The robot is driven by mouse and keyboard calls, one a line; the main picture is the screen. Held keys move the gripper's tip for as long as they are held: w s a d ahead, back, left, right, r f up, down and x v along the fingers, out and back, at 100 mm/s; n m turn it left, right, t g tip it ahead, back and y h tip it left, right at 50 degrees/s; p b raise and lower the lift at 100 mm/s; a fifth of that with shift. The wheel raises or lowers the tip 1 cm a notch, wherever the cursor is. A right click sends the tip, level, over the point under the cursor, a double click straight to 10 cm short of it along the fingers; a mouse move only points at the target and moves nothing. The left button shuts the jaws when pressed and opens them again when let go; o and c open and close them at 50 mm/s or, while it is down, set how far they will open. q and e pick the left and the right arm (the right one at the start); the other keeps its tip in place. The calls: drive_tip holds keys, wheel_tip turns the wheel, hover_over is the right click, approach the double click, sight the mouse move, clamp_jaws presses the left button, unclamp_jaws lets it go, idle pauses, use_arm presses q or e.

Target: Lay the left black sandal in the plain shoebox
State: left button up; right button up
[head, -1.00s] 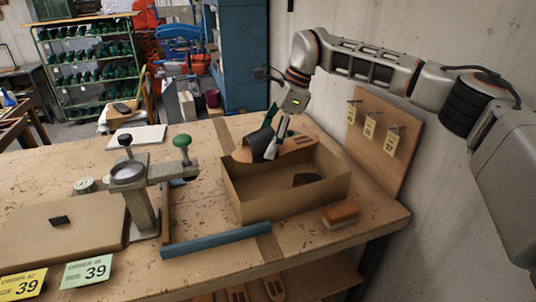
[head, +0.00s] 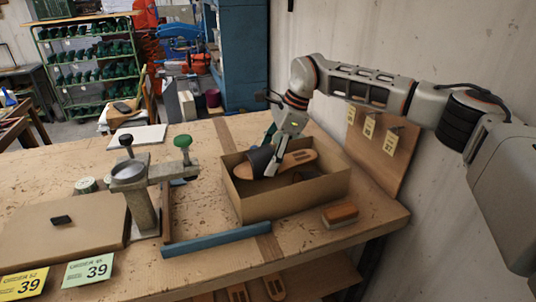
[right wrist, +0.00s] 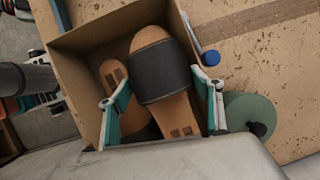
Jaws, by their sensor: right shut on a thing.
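The plain shoebox (head: 262,205), open and brown, stands on the workbench. My right gripper (head: 271,166) is shut on the left black sandal, with its black strap (head: 262,159) and tan sole, inside the box opening near its back left. In the right wrist view the fingers (right wrist: 160,92) stand on either side of this sandal (right wrist: 162,72). A second sandal (right wrist: 112,80) lies in the box beside it, partly hidden by the held one. I cannot tell whether the held sandal touches the box floor. My left gripper is out of view.
A press with a green knob (head: 182,142) stands left of the box. A blue bar (head: 215,241) lies in front and a brush (head: 340,215) at the front right. A board with hanging tags (head: 380,150) leans on the wall at the right.

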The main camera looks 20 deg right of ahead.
sight(284, 165)
drive_tip(key=shift+w+f, duration=0.1)
drive_tip(key=shift+f, duration=0.15)
drive_tip(key=o, duration=1.5)
drive_tip(key=shift+r, duration=0.1)
drive_tip(key=shift+r, duration=0.3)
drive_tip(key=b+v, duration=0.1)
drive_tip(key=v, duration=1.1)
drive_tip(key=shift+r, duration=0.2)
drive_tip(key=shift+f, duration=0.1)
